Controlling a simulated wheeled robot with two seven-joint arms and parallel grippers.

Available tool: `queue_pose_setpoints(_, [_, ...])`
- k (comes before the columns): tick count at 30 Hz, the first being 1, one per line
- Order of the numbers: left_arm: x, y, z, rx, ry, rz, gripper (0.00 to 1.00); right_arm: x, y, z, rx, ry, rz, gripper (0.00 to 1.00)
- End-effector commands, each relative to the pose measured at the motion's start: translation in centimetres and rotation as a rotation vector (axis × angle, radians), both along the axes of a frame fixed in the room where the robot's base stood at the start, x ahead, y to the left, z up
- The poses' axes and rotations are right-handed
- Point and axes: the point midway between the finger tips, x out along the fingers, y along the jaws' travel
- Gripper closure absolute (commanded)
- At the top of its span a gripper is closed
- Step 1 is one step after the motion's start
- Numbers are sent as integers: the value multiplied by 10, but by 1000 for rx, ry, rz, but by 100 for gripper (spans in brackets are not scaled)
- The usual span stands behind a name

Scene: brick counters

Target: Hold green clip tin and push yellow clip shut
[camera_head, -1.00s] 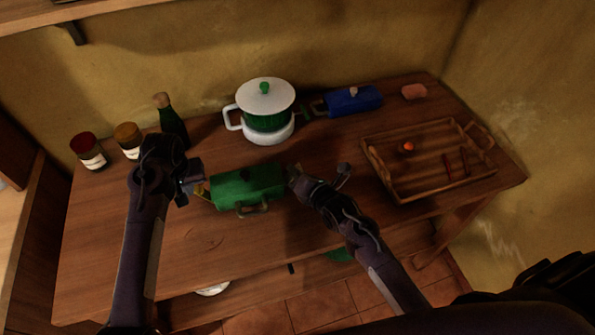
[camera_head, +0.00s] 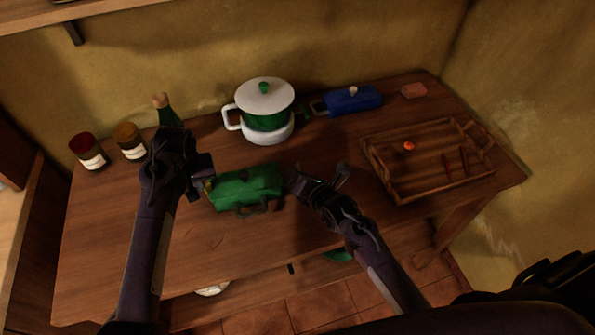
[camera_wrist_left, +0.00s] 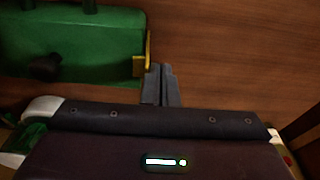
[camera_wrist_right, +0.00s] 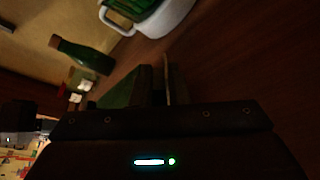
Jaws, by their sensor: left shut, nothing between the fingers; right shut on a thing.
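The green clip tin (camera_head: 246,187) lies on the wooden table between my two grippers. Its yellow clip (camera_wrist_left: 142,60) shows at the tin's end in the left wrist view, and a bit of it shows in the head view (camera_head: 208,184). My left gripper (camera_wrist_left: 162,70) is shut and empty, its fingertips right beside the clip; I cannot tell whether they touch it. My right gripper (camera_head: 293,180) is at the tin's right end, shut on the green tin, which shows dark between the fingers in the right wrist view (camera_wrist_right: 118,95).
A white and green pot (camera_head: 268,122) stands behind the tin, with a blue box (camera_head: 352,100) to its right. A wooden tray (camera_head: 385,187) is at the right. A bottle (camera_head: 165,112) and two jars (camera_head: 90,152) stand at the back left. The front table is clear.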

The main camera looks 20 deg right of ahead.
Motion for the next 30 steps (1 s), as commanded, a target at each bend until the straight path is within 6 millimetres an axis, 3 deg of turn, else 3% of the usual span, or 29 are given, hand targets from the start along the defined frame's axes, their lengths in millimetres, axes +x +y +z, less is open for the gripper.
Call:
queue_pose_setpoints(18, [3, 9, 66, -3, -12, 1, 100, 0, -2, -2, -4, 4, -5, 100])
queue_pose_setpoints(28, [3, 10, 71, -3, -11, 0, 100, 0, -3, -2, -4, 4, -6, 100])
queue_pose_setpoints(29, [3, 10, 71, -3, -11, 0, 100, 0, -3, -2, -4, 4, -6, 84])
queue_pose_setpoints(30, [3, 10, 71, -3, -11, 0, 100, 0, -3, -2, -4, 4, -6, 79])
